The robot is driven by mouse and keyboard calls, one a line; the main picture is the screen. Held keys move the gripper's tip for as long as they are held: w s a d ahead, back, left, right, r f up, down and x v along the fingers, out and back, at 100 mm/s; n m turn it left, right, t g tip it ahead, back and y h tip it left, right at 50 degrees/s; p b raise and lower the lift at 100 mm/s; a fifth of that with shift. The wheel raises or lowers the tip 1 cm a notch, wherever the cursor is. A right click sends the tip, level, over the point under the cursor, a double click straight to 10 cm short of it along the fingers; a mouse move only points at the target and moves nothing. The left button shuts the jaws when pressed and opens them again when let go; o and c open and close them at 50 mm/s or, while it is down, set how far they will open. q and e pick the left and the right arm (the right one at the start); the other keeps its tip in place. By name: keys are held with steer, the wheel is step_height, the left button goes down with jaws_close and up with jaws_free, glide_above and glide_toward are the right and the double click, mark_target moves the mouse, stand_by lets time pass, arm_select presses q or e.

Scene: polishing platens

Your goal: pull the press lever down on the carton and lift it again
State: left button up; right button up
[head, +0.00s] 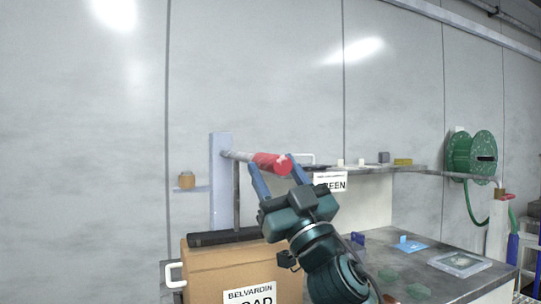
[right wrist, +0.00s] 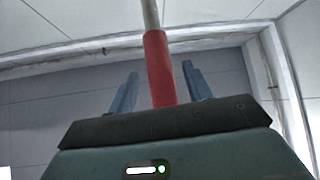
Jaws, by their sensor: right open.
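The press lever has a red grip (head: 272,163) on a grey rod that juts right from the pale blue post (head: 221,190). The lever is raised, tilting slightly down to the right. The carton (head: 215,265), brown with a white label, stands below. A black pad (head: 226,237) lies at the carton's top; whether it touches is unclear. My right gripper (head: 276,174) is open, its blue fingers on either side of the red grip. In the right wrist view the red grip (right wrist: 159,65) runs between the spread fingers (right wrist: 160,88), with gaps showing. My left gripper is out of view.
A dark bench (head: 475,278) extends right with a framed plate (head: 459,262) and small blue and green pieces. A shelf with small items runs behind the gripper. A green hose reel (head: 471,155) hangs at the right. The space left of the post is mostly bare wall.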

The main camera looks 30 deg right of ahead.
steer(key=shift+w+a+r+h, duration=0.1)
steer(key=shift+w+r+h, duration=0.2)
steer(key=shift+w+r, duration=0.45)
jaws_close()
